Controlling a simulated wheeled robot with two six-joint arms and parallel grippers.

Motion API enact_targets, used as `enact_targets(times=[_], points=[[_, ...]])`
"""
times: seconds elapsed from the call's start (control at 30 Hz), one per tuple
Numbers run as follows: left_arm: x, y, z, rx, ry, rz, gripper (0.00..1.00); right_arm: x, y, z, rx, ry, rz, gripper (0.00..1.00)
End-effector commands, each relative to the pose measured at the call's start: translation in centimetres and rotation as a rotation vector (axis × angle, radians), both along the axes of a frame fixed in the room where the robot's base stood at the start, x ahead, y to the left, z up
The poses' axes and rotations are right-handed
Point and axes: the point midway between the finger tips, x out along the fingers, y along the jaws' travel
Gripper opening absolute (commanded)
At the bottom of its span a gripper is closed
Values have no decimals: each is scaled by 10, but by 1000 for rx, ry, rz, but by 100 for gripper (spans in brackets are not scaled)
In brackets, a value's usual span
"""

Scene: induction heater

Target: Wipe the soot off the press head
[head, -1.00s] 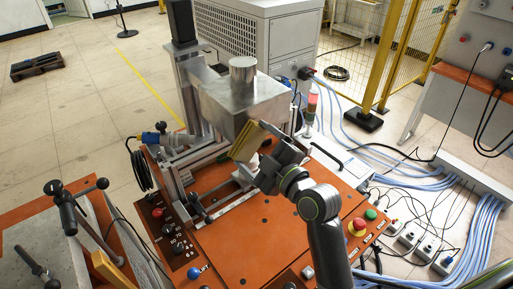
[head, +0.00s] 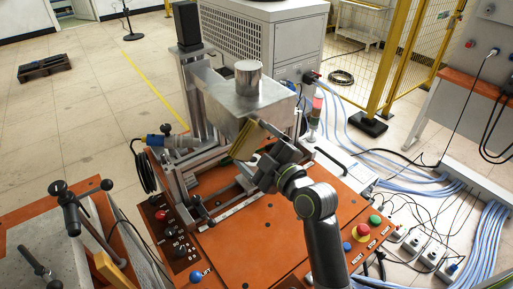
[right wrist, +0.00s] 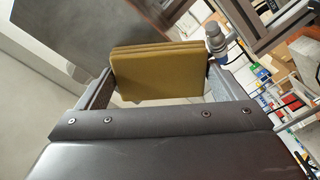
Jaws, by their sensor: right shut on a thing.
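The press head is a large bare-metal block (head: 228,98) with a short cylinder (head: 248,74) on top, raised over the orange machine table. In the right wrist view a grey metal face, probably its side (right wrist: 65,45), fills the upper left. My right gripper (head: 262,160) is shut on a folded mustard-brown cloth pad (head: 246,141), just below and in front of the block's near corner. The pad (right wrist: 158,72) sits between both fingers in the right wrist view. I cannot tell whether it touches the metal. No clear soot patch can be made out. My left gripper is not visible.
The orange machine table (head: 265,240) carries a red stop button (head: 362,231) and a green button (head: 375,220). A bench with black clamp handles (head: 72,208) stands at the left. Blue cables (head: 485,215) run along the floor at the right. A signal lamp (head: 316,105) stands behind.

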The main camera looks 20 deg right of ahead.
Motion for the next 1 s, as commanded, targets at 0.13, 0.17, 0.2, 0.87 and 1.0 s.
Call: enact_targets(times=[0.13,0.17,0.2,0.87,1.0], points=[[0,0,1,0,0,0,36,2,-7,0,-4,-1,-1,72],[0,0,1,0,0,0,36,3,-10,0,-5,-1,-1,72],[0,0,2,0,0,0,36,4,-13,0,-7,-2,-1,72],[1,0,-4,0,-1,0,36,13,-31,-1,4,-1,1,72],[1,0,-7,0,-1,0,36,9,-18,0,6,-2,1,72]])
